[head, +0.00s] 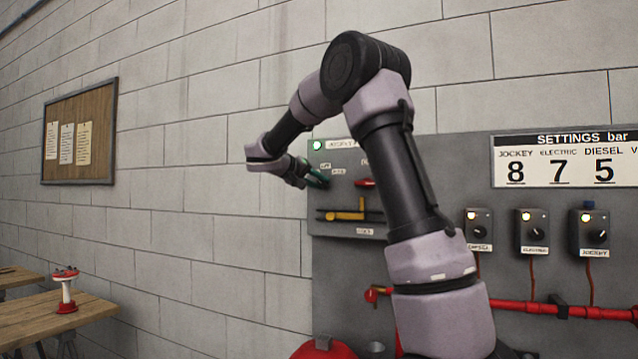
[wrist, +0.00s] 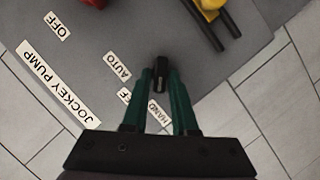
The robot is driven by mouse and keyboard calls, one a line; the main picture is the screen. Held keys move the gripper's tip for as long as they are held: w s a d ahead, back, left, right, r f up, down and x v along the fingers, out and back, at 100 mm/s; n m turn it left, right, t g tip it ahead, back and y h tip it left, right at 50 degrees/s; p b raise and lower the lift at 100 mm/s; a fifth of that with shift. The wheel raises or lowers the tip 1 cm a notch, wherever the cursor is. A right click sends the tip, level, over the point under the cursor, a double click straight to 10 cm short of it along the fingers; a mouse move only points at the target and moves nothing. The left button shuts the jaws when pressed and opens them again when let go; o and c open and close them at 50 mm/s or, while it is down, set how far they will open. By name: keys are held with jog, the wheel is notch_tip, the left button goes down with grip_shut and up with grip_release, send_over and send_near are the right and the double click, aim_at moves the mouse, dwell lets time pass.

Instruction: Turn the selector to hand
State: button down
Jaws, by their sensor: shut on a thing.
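The selector (wrist: 160,74) is a small black knob on the grey jockey pump panel (head: 318,231), seen in the wrist view. The AUTO label (wrist: 118,66) and a partly covered OFF label (wrist: 124,95) lie left of it, and the HAND label (wrist: 158,111) lies below it between my fingers. My gripper (wrist: 161,76) has green fingers and is shut on the selector, one finger on each side. A pale mark shows on the knob, but I cannot tell its setting surely. In the head view my gripper (head: 319,180) is at the panel and hides the selector.
A red control (head: 365,183) and a yellow handle (head: 350,214) sit close by on the same panel. A green lamp (head: 317,145) is lit above. Pump boxes (head: 534,230) and a red pipe (head: 525,307) are to the right.

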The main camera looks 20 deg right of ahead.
dwell(0.4)
jog(key=c, duration=0.8)
grip_release()
jog(key=shift+a, duration=0.1)
jog(key=v, duration=1)
jog(key=shift+s+a, duration=0.2)
jog(key=shift+a, duration=0.05)
